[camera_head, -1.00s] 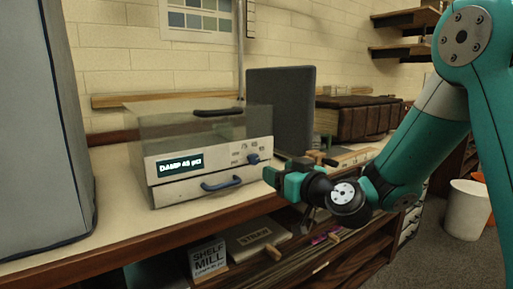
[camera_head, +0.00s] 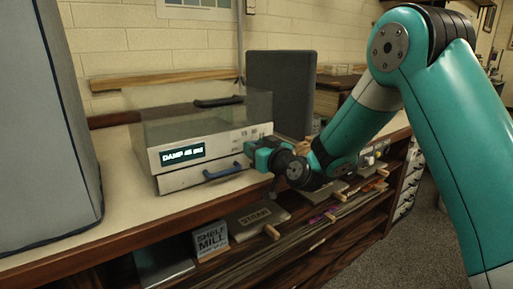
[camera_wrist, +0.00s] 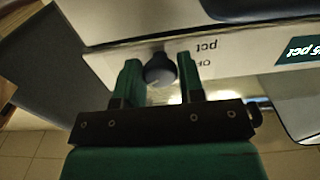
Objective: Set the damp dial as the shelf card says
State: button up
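The damp box (camera_head: 160,172) stands on the bench with a clear lid, a blue drawer handle and a lit display (camera_head: 183,154) that seems to read "DAMP 45 pct". The dark dial (camera_wrist: 159,69) shows in the wrist view between the fingers of my gripper (camera_wrist: 158,72). The fingers are open, one on each side of it, with a gap visible. In the head view my gripper (camera_head: 252,152) is at the box's right front and hides the dial. The shelf card (camera_head: 211,239) stands on the shelf below; "SHELF MILL" is legible, its lowest line is too small to read.
A block marked "STRAW" (camera_head: 255,217) lies on the shelf beside the card. A dark upright panel (camera_head: 281,95) stands behind the box. A large grey cabinet (camera_head: 45,130) stands at the left. The bench top left of the box is clear.

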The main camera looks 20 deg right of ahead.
jog(key=c, duration=0.4)
jog(key=shift+m, duration=0.4)
jog(key=m, duration=0.2)
jog(key=shift+m+p, duration=0.3)
jog(key=shift+m, duration=0.1)
jog(key=m+p, duration=0.1)
jog(key=m, duration=0.2)
jog(key=shift+m, duration=0.3)
jog(key=m+p, duration=0.2)
jog(key=m, duration=0.3)
jog(key=shift+r, duration=0.1)
jog(key=shift+d+m+p, duration=0.1)
jog(key=shift+m+p, duration=0.55)
jog(key=shift+m, duration=1.05)
